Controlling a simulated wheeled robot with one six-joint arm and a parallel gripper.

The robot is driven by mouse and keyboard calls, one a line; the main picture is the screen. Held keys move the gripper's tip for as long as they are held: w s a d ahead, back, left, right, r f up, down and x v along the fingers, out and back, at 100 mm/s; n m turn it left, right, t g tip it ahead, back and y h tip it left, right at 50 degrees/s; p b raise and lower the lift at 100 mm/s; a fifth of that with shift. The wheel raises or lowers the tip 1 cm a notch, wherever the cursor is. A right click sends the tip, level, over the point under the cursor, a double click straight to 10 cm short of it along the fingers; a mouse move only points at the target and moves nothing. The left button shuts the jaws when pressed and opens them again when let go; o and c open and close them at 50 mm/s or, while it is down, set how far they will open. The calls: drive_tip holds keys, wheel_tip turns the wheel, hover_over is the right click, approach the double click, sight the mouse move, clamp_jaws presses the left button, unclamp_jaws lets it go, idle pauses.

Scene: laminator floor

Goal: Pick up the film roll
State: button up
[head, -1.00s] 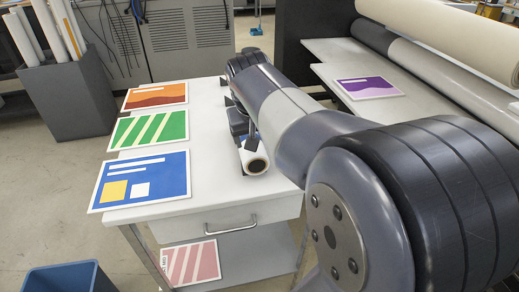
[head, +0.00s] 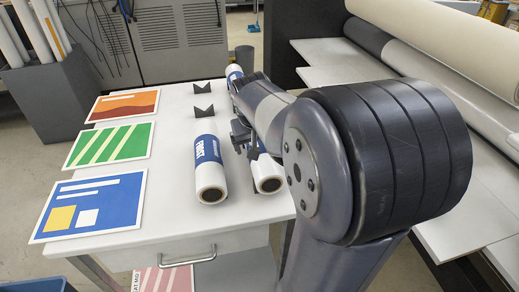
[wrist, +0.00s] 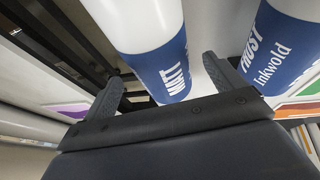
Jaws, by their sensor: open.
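A white film roll with a blue FROST label (head: 208,168) lies on the white table, left of my arm. It also shows at right in the wrist view (wrist: 285,50). A second roll, labelled MATT (head: 267,178), lies beside it, partly hidden by my arm. In the wrist view the MATT roll (wrist: 155,62) extends between my open fingers; I cannot tell whether they touch it. My gripper (head: 245,142) is low over the MATT roll in the head view. A third blue-and-white roll (head: 233,73) lies farther back, partly hidden by my arm.
Orange (head: 125,105), green (head: 110,145) and blue (head: 92,205) printed panels lie along the table's left side. Two black notched supports (head: 203,112) stand farther back. A machine with large rollers (head: 440,70) is at right. The middle-left tabletop is clear.

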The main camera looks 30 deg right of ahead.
drive_tip(key=x, duration=0.4)
drive_tip(key=shift+f, duration=0.2)
drive_tip(key=shift+r, duration=0.1)
drive_tip(key=c, duration=1.4)
